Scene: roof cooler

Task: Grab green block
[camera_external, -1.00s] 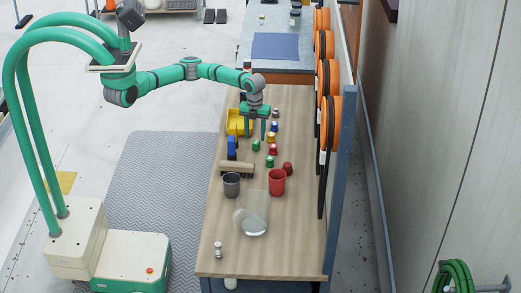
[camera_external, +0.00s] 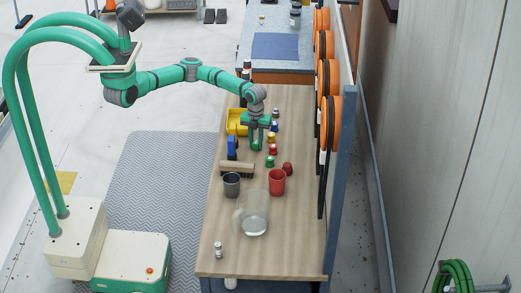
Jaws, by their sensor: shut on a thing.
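My gripper (camera_external: 257,146) is lowered to the wooden table (camera_external: 215,235), its fingers pointing down. It is shut on a small green block, which is mostly hidden between the fingers. Another small green piece (camera_external: 270,162) sits on the table just in front and to the right of the gripper, apart from it.
A row of small coloured pieces, including a red one (camera_external: 272,146), stands right of my gripper. A yellow and blue toy truck (camera_external: 236,120) and a brush (camera_external: 238,169) lie to the left. A grey cup (camera_external: 232,186), red cup (camera_external: 277,182) and glass jug (camera_external: 254,214) stand in front.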

